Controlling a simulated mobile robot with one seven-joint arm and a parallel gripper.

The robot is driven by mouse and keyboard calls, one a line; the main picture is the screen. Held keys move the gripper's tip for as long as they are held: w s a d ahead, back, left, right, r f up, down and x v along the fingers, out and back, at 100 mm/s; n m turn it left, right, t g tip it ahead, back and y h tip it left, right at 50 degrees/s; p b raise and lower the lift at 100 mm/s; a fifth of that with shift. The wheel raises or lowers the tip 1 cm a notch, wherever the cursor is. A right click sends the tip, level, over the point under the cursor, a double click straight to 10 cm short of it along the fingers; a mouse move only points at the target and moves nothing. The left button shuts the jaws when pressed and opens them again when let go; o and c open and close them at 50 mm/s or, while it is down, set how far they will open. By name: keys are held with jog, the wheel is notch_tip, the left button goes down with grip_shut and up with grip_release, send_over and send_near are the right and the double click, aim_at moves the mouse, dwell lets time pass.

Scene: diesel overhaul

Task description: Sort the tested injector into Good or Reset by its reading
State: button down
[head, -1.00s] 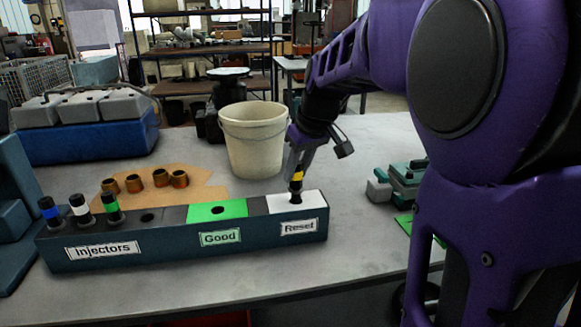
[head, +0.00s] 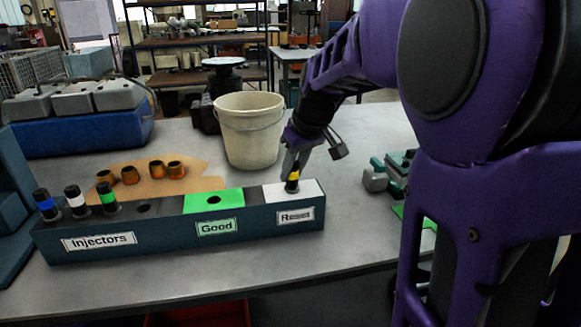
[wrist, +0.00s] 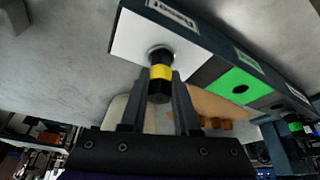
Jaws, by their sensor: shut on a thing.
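The yellow-banded injector (head: 292,182) stands in the hole of the white Reset section (head: 305,190) at the right end of the rack. My gripper (head: 297,165) is shut on its upper part; the wrist view shows the fingers on both sides of the yellow-banded injector (wrist: 160,75). Its lower end is hidden in the hole. The green Good section (head: 228,199) has an empty hole. The Injectors section (head: 160,212) holds blue-, white- and green-banded injectors (head: 46,205) at the left, with one empty hole. No reading is visible.
A cream bucket (head: 250,140) stands behind the rack. Copper-coloured sleeves (head: 130,175) sit on a brown sheet behind the Injectors section. A green and grey device (head: 385,175) is to the right. Bare table lies in front of the rack.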

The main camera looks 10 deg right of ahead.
jog(key=c, duration=0.6)
grip_release()
jog(key=shift+o, duration=0.3)
jog(key=o, duration=0.4)
jog(key=shift+r, duration=0.15)
jog(key=shift+r+p, duration=2.7)
jog(key=shift+r, duration=0.7)
